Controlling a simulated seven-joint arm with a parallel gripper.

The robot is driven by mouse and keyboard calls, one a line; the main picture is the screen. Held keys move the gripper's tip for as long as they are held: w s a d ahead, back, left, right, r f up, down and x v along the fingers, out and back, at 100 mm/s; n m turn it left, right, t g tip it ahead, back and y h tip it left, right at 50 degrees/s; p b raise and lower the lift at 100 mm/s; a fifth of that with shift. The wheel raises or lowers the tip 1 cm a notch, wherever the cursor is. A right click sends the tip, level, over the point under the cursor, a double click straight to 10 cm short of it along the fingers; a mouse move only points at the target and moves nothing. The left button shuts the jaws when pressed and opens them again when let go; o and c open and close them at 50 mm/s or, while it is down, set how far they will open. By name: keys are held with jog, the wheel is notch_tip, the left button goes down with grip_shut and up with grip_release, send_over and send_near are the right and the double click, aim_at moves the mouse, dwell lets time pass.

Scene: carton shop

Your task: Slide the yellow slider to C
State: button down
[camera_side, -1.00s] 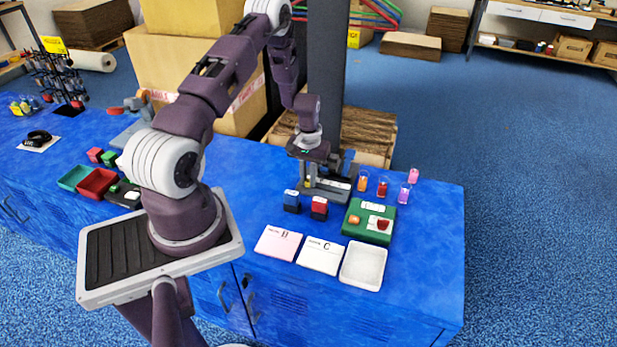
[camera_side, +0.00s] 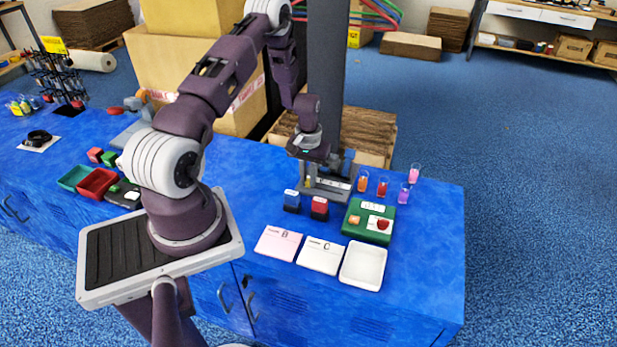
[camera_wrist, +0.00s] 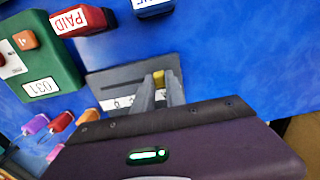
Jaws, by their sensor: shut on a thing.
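The slider board (camera_side: 332,192) is a grey plate lying on the blue bench; it also shows in the wrist view (camera_wrist: 112,80). A white lettered strip (camera_wrist: 120,103) runs along it, partly hidden by my fingers. The yellow slider (camera_wrist: 159,77) shows between my fingertips (camera_wrist: 158,76) in the wrist view. My gripper (camera_side: 310,178) is over the left part of the board in the side view, fingers pointing down and shut on the yellow slider. Which letter the slider stands at is hidden.
A blue stamp (camera_side: 292,200) and a red PAID stamp (camera_side: 319,207) stand in front of the board. A green box (camera_side: 352,228) is at front right. Cards B (camera_side: 278,243) and C (camera_side: 320,255) and a white tray (camera_side: 376,250) lie nearer.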

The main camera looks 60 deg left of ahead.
aim_at(328, 191)
jog(key=w+d, duration=0.4)
jog(key=shift+w+d, duration=0.15)
jog(key=c, duration=1.4)
grip_release()
jog(key=shift+o, duration=0.2)
notch_tip(328, 191, up, 7)
jog(key=shift+r, duration=0.15)
